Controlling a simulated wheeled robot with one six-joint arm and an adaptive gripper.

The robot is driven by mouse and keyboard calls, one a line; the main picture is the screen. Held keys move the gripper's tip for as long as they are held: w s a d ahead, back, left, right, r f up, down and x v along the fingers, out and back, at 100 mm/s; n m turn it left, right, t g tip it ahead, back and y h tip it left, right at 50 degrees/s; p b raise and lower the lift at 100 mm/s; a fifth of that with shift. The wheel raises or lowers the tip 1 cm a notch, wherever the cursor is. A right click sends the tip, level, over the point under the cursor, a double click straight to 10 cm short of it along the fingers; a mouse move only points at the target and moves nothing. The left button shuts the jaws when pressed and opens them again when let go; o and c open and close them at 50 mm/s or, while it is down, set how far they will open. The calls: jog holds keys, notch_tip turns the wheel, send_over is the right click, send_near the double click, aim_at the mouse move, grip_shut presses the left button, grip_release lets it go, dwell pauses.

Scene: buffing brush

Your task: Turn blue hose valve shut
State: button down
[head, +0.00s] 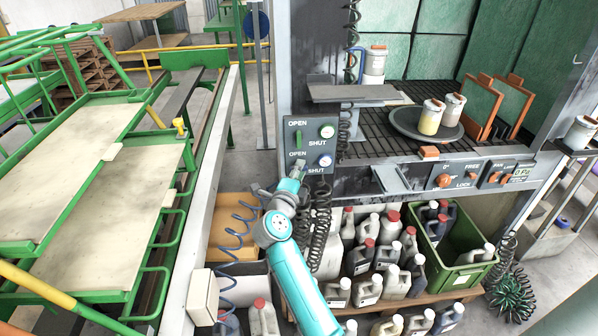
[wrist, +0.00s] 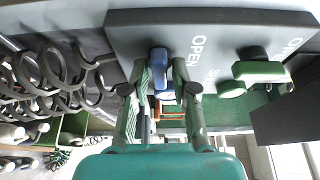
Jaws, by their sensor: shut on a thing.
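The grey valve panel (head: 311,131) carries two rows marked OPEN and SHUT. My gripper (head: 298,170) is at its lower row, and the lower valve handle is mostly hidden there. In the wrist view the blue valve handle (wrist: 159,62) stands between the two fingers of my gripper (wrist: 160,88), which is shut on it. The blue handle runs up and down in that view, while the green handle (wrist: 258,71) beside it lies across. In the head view the green handle (head: 299,137) is upright in the upper row. The exact angle of the blue handle is unclear.
Black coiled hoses (head: 321,215) hang just right of my arm, and show left in the wrist view. A shelf of bottles (head: 388,255) and a green crate (head: 462,262) stand below. A grey ledge (head: 352,93) juts out above right. Green carts (head: 100,170) stand left.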

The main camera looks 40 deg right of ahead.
jog(key=shift+f, duration=0.1)
dwell(0.4)
jog(key=c, duration=1.2)
grip_release()
jog(key=shift+o, duration=0.2)
jog(key=shift+s, duration=0.1)
jog(key=v, duration=1.1)
jog(key=shift+s+a, duration=0.15)
jog(key=shift+a, duration=0.25)
jog(key=shift+s, duration=0.1)
